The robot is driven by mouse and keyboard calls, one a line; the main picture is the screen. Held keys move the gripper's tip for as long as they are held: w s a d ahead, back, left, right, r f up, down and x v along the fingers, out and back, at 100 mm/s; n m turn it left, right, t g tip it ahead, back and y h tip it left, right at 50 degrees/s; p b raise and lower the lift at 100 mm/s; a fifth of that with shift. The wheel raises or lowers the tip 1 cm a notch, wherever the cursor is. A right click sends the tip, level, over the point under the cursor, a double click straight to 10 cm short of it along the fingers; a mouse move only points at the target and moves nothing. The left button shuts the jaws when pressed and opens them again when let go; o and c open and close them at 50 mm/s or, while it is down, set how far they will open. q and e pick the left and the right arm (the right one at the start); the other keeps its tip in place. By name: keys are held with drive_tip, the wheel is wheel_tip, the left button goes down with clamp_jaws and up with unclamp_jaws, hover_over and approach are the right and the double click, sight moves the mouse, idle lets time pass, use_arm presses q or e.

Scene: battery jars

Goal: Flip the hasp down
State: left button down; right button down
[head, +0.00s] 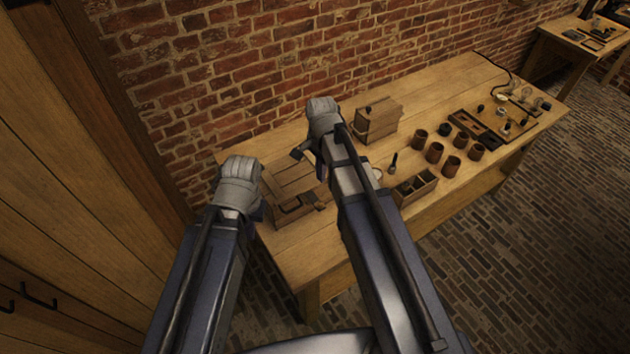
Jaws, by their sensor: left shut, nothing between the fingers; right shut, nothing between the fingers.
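A low wooden chest or tray (285,183) with a flat panelled top lies at the left end of the workbench. Small dark parts (297,207) sit at its front edge. A lidded wooden box (377,121) stands farther back, to the right of my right wrist. I cannot make out a hasp on either; it may be hidden or too small. My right gripper (301,152) is shut and empty above the far right part of the chest. My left gripper (257,212) is shut and empty at the chest's left side, its fingers mostly hidden behind my wrist.
The workbench (440,97) stands against a brick wall. Several brown jars (435,152), a divided wooden box (415,187) and a tray of parts (490,127) occupy its right half. A small dark-handled tool (392,164) stands near my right arm. Bare wood runs along the back right.

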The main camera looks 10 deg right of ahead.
sight(321, 205)
use_arm(q)
drive_tip(key=shift+w+r, duration=0.1)
drive_tip(key=shift+r, duration=0.3)
use_arm(e)
drive_tip(key=shift+w+d+r+m, duration=0.15)
drive_tip(key=shift+w+r+m, duration=0.2)
drive_tip(key=shift+m, duration=0.05)
use_arm(q)
drive_tip(key=shift+f, duration=0.1)
